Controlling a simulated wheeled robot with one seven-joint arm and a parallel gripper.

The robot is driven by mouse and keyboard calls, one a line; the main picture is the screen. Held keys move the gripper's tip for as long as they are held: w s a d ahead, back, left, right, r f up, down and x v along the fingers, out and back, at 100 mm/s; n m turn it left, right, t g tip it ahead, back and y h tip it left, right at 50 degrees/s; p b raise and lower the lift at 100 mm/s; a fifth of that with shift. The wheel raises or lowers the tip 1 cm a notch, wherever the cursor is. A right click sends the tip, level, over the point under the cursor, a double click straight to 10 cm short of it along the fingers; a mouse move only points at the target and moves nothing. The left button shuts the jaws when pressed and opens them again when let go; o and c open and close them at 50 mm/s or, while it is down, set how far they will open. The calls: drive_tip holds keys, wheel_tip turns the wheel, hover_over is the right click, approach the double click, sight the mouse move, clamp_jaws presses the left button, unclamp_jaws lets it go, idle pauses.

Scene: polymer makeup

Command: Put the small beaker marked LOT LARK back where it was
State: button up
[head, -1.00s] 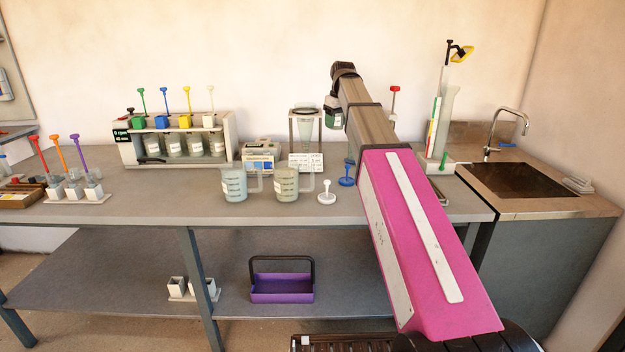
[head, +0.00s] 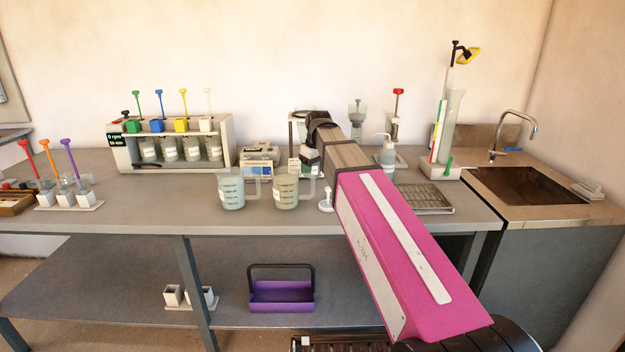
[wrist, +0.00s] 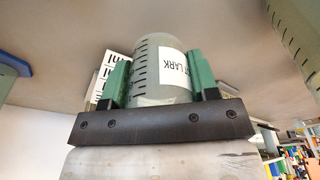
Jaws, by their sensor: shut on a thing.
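The small beaker (wrist: 160,85) is clear with dark graduation marks and a white label on which LARK can be read. In the wrist view it sits between the two green fingers of my gripper (wrist: 159,72), which are shut on it. In the head view my gripper (head: 309,158) hangs over the back middle of the bench, behind the right one of two handled jugs. There the beaker is mostly hidden by my arm and gripper, and I cannot tell whether its base touches anything.
Two handled jugs (head: 231,190) (head: 286,192) stand in front of my gripper. A stirring rack (head: 225,130) with several beakers is to the left. A pump bottle (head: 387,155), a drain tray (head: 425,200) and a sink (head: 530,185) are to the right.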

drive_tip(key=shift+f, duration=1.85)
drive_tip(key=o, duration=1)
drive_tip(key=shift+f, duration=0.15)
drive_tip(key=r, duration=0.4)
drive_tip(key=s+d+r, duration=0.1)
drive_tip(key=r, duration=0.7)
drive_tip(key=shift+s+d+r, duration=0.1)
drive_tip(key=shift+s+d, duration=0.05)
